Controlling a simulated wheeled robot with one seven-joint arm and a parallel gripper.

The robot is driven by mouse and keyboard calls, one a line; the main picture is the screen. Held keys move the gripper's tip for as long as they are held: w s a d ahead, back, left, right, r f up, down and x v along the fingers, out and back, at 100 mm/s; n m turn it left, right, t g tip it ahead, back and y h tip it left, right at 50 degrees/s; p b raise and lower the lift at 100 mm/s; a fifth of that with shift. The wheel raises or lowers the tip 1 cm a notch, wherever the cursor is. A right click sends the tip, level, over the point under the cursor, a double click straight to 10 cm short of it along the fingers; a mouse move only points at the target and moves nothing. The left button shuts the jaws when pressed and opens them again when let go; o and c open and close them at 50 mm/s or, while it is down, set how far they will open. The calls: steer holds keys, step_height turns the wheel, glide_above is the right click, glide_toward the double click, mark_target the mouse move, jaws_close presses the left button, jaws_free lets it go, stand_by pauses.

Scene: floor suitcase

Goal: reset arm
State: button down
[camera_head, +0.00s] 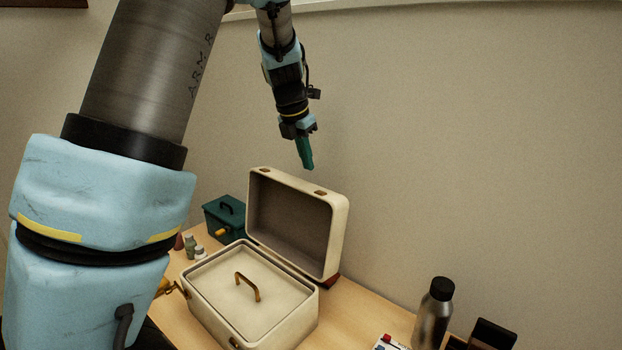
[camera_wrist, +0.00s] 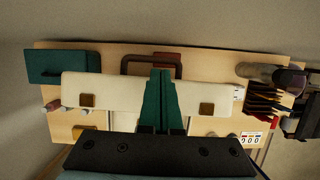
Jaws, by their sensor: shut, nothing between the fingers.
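My gripper (camera_head: 305,153) hangs in the air above the open suitcase, with its green fingers shut and nothing between them. In the wrist view the shut fingers (camera_wrist: 161,100) point down over the table. The cream suitcase (camera_head: 335,240) stands on the wooden table with its lid raised toward the wall. A flat cream panel with a brown handle (camera_head: 248,287) fills its lower half. In the wrist view the lid edge (camera_wrist: 115,92) runs across below the fingers. My gripper is clear of the suitcase and touches nothing.
A dark green box (camera_head: 225,217) stands left of the suitcase, with small bottles (camera_head: 192,246) beside it. A metal bottle (camera_head: 434,312) and a dark object (camera_head: 492,335) stand at the right. The wooden table (camera_head: 372,310) is bare between suitcase and bottle. The wall is behind.

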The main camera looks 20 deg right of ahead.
steer(key=shift+v, duration=1)
steer(key=shift+a+r, duration=0.1)
steer(key=shift+a, duration=0.25)
steer(key=s+a+f+m+y, duration=0.1)
steer(key=s+a+f+m, duration=0.2)
steer(key=s+a+m, duration=0.2)
steer(key=s+a+f+m+y, duration=0.1)
steer(key=s+a+f+m, duration=0.2)
steer(key=a+m, duration=0.9)
steer(key=s+a+f+m, duration=0.3)
steer(key=s+a+m, duration=0.5)
steer(key=a, duration=0.1)
steer(key=shift+s+a+y, duration=0.25)
steer(key=shift+a+y, duration=0.05)
steer(key=shift+y, duration=0.1)
steer(key=c, duration=1.6)
jaws_free()
steer(key=shift+f, duration=0.1)
